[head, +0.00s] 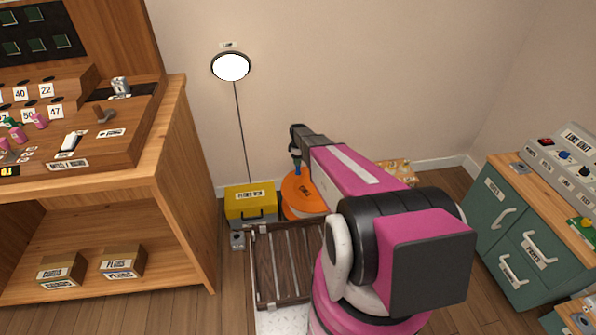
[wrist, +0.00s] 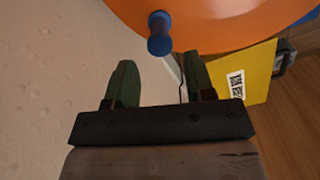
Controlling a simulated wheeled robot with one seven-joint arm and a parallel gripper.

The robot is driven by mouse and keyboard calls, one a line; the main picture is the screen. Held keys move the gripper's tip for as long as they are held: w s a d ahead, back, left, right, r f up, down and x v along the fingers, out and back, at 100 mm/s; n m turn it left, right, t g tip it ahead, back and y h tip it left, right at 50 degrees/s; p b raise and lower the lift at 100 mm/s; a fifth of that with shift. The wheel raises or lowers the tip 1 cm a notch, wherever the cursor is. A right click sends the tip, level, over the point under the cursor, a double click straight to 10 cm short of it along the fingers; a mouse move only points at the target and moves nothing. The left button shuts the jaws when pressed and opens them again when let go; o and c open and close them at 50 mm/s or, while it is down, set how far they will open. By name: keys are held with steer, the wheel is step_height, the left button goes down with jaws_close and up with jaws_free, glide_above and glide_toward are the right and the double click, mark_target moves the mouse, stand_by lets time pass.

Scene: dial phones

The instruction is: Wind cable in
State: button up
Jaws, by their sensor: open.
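An orange round cable reel (head: 302,196) stands low by the back wall, partly hidden behind my arm in the head view. A blue handle (wrist: 159,34) sticks out from the orange reel face (wrist: 222,22) in the wrist view. In the head view the blue handle (head: 297,167) shows just below my gripper (head: 296,145). In the wrist view my gripper (wrist: 157,82) has two green fingers apart, with nothing between them. The blue handle lies just beyond the fingertips, above the gap. A thin dark cable (wrist: 181,92) shows near the right finger.
A yellow box (head: 250,203) stands left of the reel. A lamp on a thin pole (head: 231,67) rises behind it. A slatted wooden rack (head: 283,262) lies in front. A wooden workbench (head: 185,160) is at left, a green cabinet (head: 500,215) at right.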

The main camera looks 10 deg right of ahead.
mark_target(298, 170)
step_height(298, 170, down, 8)
steer(key=shift+f, duration=0.15)
jaws_close()
